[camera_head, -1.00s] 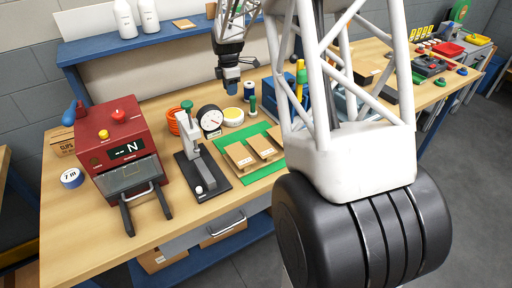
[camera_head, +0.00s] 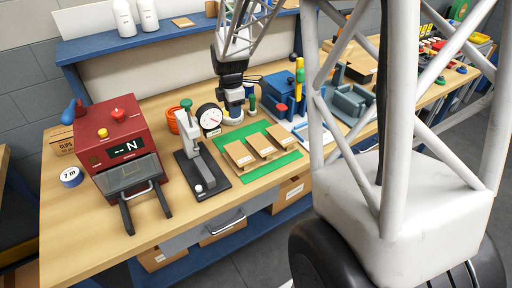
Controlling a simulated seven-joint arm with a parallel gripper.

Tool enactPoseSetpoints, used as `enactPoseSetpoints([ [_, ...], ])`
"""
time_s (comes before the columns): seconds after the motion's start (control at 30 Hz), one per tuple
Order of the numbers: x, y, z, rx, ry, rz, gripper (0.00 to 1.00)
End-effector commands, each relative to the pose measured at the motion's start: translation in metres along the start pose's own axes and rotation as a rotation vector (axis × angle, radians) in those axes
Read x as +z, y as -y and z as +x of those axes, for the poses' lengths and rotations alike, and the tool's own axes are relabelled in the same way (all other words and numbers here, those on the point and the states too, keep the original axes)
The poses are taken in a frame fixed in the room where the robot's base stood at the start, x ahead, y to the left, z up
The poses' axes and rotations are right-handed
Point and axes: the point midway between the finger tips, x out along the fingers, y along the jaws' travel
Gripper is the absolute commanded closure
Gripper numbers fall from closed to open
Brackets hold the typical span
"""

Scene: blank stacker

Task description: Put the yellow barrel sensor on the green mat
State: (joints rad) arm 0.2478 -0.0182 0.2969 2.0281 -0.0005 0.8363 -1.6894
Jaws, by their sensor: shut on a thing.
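The green mat (camera_head: 285,161) lies on the bench with several tan blocks on it, among them a front one (camera_head: 240,156). My gripper (camera_head: 235,112) is low over the bench, behind the mat's back left corner and beside the dial gauge. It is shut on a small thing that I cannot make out. A round yellow-topped piece (camera_head: 233,120) is mostly hidden beneath it. I cannot tell which yellow thing is the barrel sensor.
A dial gauge (camera_head: 209,119), a press on a dark base (camera_head: 204,181) and a red machine (camera_head: 117,141) stand left of the mat. A green cylinder (camera_head: 252,104) stands close right of my gripper. My own white arm frame hides much of the right.

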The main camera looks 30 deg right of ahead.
Motion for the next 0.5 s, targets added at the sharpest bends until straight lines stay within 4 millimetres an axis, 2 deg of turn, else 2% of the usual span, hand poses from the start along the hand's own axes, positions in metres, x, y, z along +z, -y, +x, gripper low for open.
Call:
enactPoseSetpoints([
  [0.27,0.0,0.0,0.006,-0.002,0.0,0.0,0.94],
  [0.5,0.0,0.0,0.035,-0.002,0.0,0.0,0.94],
])
